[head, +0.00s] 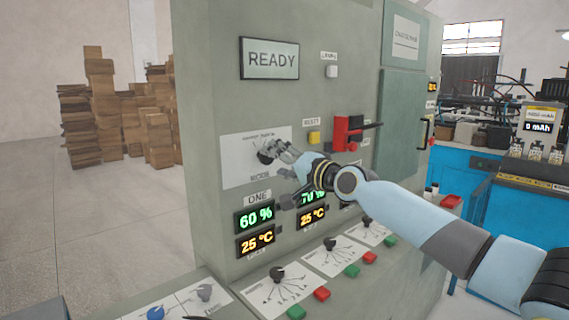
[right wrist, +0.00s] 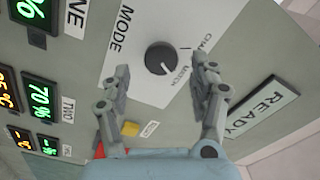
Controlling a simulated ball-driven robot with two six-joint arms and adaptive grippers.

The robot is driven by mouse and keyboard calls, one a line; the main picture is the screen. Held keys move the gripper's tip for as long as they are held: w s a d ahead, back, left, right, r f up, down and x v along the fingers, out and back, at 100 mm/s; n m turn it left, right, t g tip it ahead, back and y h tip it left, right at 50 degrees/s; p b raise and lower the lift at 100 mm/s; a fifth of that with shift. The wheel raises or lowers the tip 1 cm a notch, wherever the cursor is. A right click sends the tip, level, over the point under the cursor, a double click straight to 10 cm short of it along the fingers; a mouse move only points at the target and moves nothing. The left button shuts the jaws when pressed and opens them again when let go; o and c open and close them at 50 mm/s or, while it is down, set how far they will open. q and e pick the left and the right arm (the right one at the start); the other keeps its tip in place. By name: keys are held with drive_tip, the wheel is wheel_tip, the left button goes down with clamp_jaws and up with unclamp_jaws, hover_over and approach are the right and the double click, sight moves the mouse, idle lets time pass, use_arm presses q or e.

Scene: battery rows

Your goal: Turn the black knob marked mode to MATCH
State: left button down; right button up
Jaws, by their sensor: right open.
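The black mode knob (right wrist: 160,58) sits on a white plate (right wrist: 135,30) marked MODE, with printed position words beside it. A pale mark on the knob points to the lower right in the right wrist view, towards a tilted word that looks like MATCH. In the head view the knob (head: 264,157) is partly hidden by my right gripper (head: 278,163). My right gripper (right wrist: 163,79) is open, with its fingers on either side of the knob in the wrist view and no visible contact. My left gripper is not in view.
Near the plate are a yellow button (head: 314,137), a red switch block (head: 347,133) and a READY display (head: 269,59). Green and orange readouts (head: 255,217) lie below. A sloping ledge carries smaller dials (head: 278,274) and coloured buttons.

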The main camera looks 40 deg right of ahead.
drive_tip(key=shift+s+d, duration=0.1)
drive_tip(key=shift+s, duration=1.35)
